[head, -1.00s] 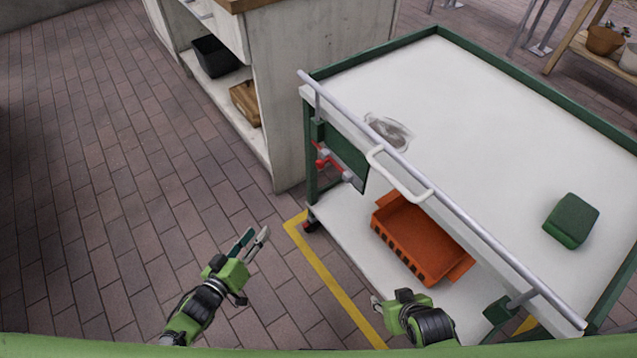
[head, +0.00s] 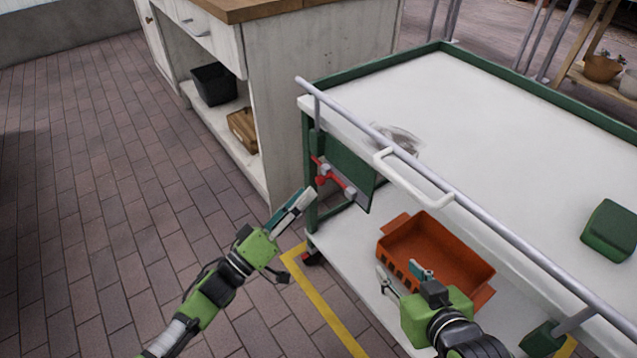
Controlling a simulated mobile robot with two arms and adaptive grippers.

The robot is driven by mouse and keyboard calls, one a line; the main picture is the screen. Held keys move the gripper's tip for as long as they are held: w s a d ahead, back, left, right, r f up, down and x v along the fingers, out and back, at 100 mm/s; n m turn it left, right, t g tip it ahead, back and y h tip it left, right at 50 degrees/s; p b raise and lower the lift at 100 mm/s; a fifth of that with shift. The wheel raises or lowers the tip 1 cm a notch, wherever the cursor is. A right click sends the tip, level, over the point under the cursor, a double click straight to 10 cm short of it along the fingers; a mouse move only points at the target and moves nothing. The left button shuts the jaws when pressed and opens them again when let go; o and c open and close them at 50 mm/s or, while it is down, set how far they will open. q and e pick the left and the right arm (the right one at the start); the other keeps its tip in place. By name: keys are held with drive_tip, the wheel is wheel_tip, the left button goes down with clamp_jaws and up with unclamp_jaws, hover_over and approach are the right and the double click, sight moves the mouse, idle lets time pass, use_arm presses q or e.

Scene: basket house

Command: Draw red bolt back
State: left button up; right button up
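The red bolt (head: 335,180) is a short red bar in grey brackets, mounted slantwise on the green panel (head: 352,163) at the left end of the trolley. A red piece at its upper left end lies near the green corner post. My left gripper (head: 304,197) is just below and left of the bolt, its fingers pointing up toward it, with a visible gap between in the picture. Its fingers overlap in this view, so their opening is unclear. My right gripper (head: 400,273) is open and empty, in front of the orange crate.
The trolley's white top (head: 470,130) carries a green block (head: 610,231). A grey rail with a white handle (head: 412,180) runs along its near edge. An orange crate (head: 440,248) sits on the lower shelf. A wooden-topped cabinet (head: 325,80) stands behind left. The brick floor at left is clear.

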sight(319, 185)
use_arm(q)
drive_tip(key=x, duration=0.5)
drive_tip(key=shift+w+d+b, duration=0.1)
drive_tip(key=shift+w+b, duration=0.05)
drive_tip(key=shift+b, duration=0.25)
drive_tip(key=shift+w+d+r, duration=0.1)
drive_tip(key=shift+w+d, duration=0.15)
use_arm(e)
drive_tip(key=w+a+r+t, duration=0.1)
drive_tip(key=w+r+t, duration=0.2)
drive_tip(key=r, duration=0.2)
drive_tip(key=shift+w+a+y, duration=0.2)
drive_tip(key=shift+a+y, duration=0.1)
drive_tip(key=shift+y, duration=0.1)
drive_tip(key=shift+r, duration=0.1)
use_arm(q)
clamp_jaws()
